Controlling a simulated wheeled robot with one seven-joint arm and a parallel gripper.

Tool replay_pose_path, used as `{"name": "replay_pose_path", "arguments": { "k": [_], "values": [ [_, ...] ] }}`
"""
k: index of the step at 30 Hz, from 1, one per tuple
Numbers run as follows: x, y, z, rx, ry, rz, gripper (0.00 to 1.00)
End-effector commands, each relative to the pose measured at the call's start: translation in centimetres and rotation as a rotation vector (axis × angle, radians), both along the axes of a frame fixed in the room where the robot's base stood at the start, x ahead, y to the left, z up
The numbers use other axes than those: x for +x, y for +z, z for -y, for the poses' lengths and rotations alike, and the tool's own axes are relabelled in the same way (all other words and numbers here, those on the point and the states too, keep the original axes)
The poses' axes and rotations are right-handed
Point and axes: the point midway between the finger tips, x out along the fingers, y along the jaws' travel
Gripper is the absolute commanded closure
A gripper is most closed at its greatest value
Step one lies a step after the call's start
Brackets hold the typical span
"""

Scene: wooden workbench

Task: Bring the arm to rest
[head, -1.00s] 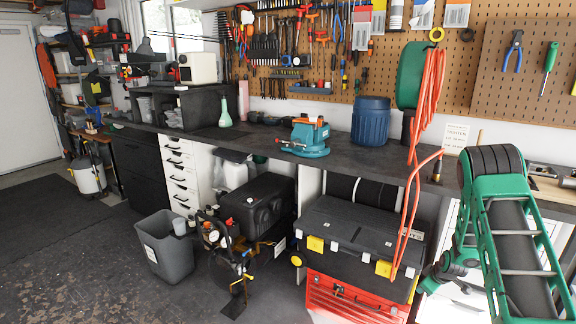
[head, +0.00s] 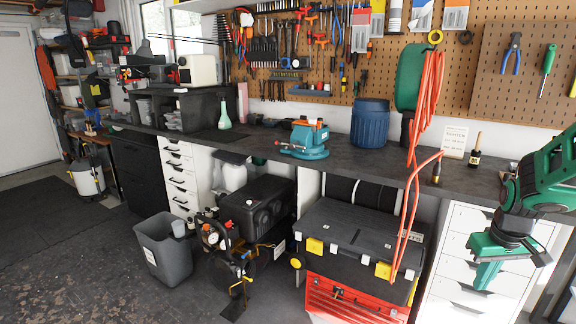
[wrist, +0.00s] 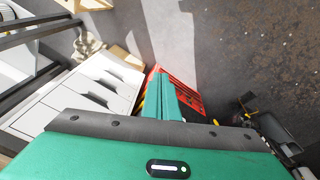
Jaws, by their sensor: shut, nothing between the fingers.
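My gripper (head: 488,274) is at the lower right of the head view, in front of the white drawer unit. Its green fingers point down and look closed together with nothing held. In the wrist view the green fingers (wrist: 170,102) lie side by side, pointing away over the floor. The arm above it is bent at the right edge of the picture, and part of it is cut off by the frame. The gripper is apart from the bench and the drawers as far as I can tell.
A white drawer unit (head: 470,219) stands behind the gripper. A black toolbox (head: 360,234) on a red tool chest (head: 345,297) stands to its left. The dark workbench top (head: 380,160) is above, with a blue bin (head: 369,124) and teal vise (head: 304,139). Open floor (head: 80,265) lies far left.

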Motion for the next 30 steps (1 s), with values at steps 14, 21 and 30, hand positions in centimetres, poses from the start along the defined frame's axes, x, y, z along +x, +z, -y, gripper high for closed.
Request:
{"name": "replay_pose_path", "arguments": {
  "k": [14, 21, 30],
  "values": [
    [-17.0, 5.8, -4.9, 0.090, -0.351, -0.105, 1.00],
    [-22.4, 6.3, -6.7, 0.120, -0.467, -0.147, 1.00],
    [-23.4, 6.3, -7.1, 0.126, -0.489, -0.156, 1.00]
  ]
}}
